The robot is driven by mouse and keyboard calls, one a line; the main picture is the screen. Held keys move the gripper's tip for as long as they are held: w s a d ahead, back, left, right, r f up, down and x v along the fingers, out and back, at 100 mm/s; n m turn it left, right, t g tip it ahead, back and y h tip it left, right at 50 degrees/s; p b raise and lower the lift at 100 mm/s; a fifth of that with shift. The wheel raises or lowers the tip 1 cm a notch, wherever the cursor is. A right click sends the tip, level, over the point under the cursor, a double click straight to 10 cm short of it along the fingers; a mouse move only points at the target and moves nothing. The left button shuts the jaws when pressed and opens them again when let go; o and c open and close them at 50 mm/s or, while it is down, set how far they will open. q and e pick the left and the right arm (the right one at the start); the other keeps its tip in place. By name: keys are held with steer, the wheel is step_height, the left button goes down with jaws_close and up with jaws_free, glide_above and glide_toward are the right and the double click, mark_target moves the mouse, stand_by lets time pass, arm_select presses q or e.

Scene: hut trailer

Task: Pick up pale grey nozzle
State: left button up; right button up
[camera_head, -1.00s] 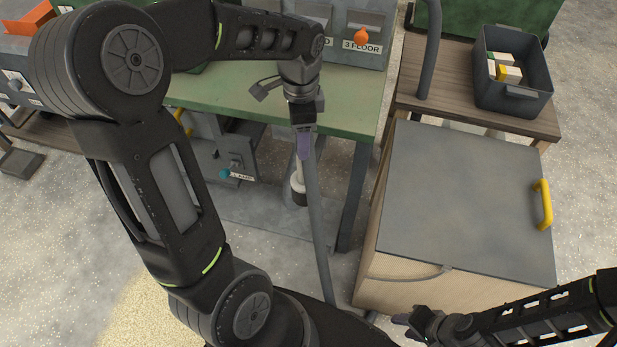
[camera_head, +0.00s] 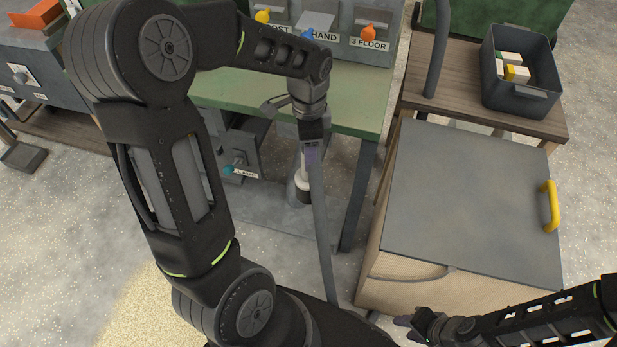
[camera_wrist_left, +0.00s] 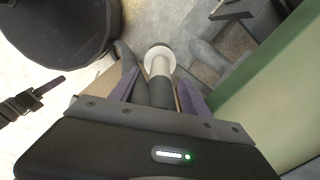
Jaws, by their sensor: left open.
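The pale grey nozzle (camera_head: 301,170) stands upright below the green bench, with a dark band near its lower end. My left gripper (camera_head: 313,150) is right over it, pointing down. In the left wrist view, the pale nozzle (camera_wrist_left: 160,62) shows a round flared end and a dark grey section. It lies between the spread purple fingers of my left gripper (camera_wrist_left: 160,95), which is open. I cannot tell whether a finger touches it. My right gripper (camera_head: 408,329) is low at the front right, away from the nozzle, its fingers apparently apart and empty.
The green bench (camera_head: 350,100) carries a labelled panel (camera_head: 370,42). A grey-topped cabinet (camera_head: 470,190) with a yellow handle stands at right. A dark bin (camera_head: 515,95) sits on a wooden table behind it. A grey unit with a teal knob (camera_head: 229,170) is left of the nozzle.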

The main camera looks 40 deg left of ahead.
mark_target(308, 175)
arm_select(q)
step_height(308, 175, down, 3)
steer(key=shift+r, duration=0.2)
steer(key=shift+c, duration=0.3)
jaws_close()
stand_by(0.6)
steer(key=shift+r, duration=0.1)
